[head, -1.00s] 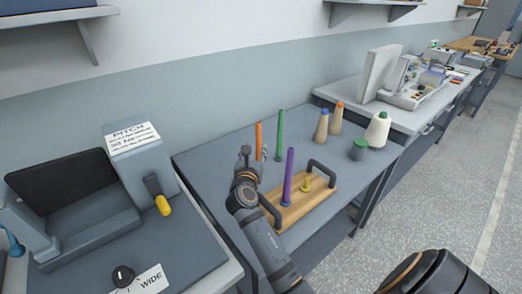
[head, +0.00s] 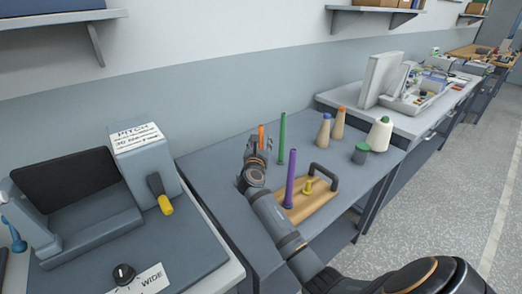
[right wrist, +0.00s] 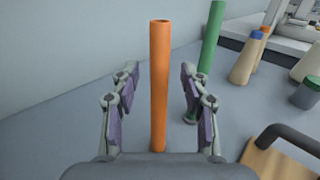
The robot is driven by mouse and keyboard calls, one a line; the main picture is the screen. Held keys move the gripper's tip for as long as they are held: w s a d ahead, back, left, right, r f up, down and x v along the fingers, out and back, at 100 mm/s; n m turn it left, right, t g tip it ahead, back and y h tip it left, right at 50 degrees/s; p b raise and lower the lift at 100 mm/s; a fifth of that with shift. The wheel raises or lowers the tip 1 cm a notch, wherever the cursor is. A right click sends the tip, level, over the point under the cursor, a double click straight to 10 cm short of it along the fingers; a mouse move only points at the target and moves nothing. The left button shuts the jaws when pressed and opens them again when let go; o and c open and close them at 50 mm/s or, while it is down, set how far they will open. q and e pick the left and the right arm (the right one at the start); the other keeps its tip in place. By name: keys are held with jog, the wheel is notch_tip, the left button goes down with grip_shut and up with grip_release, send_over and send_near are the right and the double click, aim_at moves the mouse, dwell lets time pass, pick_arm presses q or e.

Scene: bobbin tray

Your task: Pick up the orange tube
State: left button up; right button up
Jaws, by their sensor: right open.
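The orange tube (head: 262,138) stands upright on the grey table near the wall. In the head view my right gripper hides most of it and only its top shows. My right gripper (head: 257,147) is open. In the right wrist view the orange tube (right wrist: 159,85) stands between the two open fingers of my right gripper (right wrist: 158,95), with a gap on each side. My left gripper is not in view.
A green tube (head: 281,138) stands close to the right of the orange one. A purple tube (head: 290,178) and a yellow peg (head: 307,186) are on a wooden tray (head: 318,196) with dark handles. Several thread cones (head: 324,130) stand farther right.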

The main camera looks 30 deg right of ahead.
jog(key=shift+x, duration=1)
jog(key=shift+a, duration=0.1)
jog(key=shift+c, duration=0.7)
grip_shut()
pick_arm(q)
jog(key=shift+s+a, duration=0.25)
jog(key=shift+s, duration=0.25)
